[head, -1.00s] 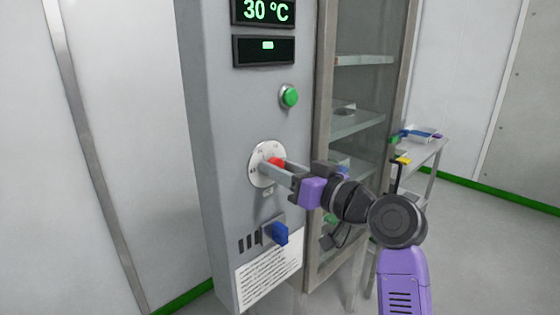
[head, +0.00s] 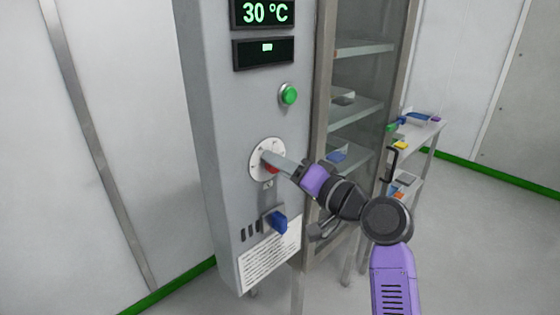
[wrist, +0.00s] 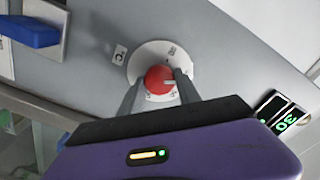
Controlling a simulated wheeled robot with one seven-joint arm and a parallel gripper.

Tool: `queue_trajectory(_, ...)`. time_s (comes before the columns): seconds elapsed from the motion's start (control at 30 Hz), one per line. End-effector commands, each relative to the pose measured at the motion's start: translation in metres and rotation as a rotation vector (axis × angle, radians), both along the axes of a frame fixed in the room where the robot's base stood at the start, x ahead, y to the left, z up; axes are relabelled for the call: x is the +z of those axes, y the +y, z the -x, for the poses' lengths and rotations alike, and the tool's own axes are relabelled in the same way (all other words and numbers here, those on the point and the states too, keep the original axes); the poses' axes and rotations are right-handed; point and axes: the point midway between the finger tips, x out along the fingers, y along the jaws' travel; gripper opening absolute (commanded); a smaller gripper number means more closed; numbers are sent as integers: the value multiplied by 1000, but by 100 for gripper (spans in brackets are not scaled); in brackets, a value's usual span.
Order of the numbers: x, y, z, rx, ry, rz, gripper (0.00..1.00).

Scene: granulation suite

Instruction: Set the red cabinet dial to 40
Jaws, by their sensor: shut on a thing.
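The red dial (wrist: 159,79) sits on a round white scale plate (head: 257,160) on the front of the grey cabinet (head: 222,130). In the wrist view my gripper (wrist: 159,90) has one finger on each side of the dial and is shut on it. In the head view the finger hides most of the dial. A white pointer mark shows on the dial in the wrist view; the scale figures are too small to read surely. The cabinet's upper display (head: 265,12) reads 30 °C.
A green button (head: 289,94) is above the dial and a blue switch handle (head: 279,222) below it. A glass-fronted cabinet (head: 325,130) stands at the right, with a small cart (head: 431,130) beyond it. The floor at the right is clear.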

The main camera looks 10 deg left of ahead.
Motion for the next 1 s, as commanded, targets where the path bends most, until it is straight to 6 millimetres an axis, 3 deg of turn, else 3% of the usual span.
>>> queue_trajectory(0.47,-2,-1,0,-1,13,-8,0)
queue_trajectory(0.5,-2,-1,0,-1,13,-8,43)
queue_trajectory(0.6,-1,-1,0,-1,13,-8,61)
queue_trajectory(1.0,-1,-6,3,-3,11,-8,61)
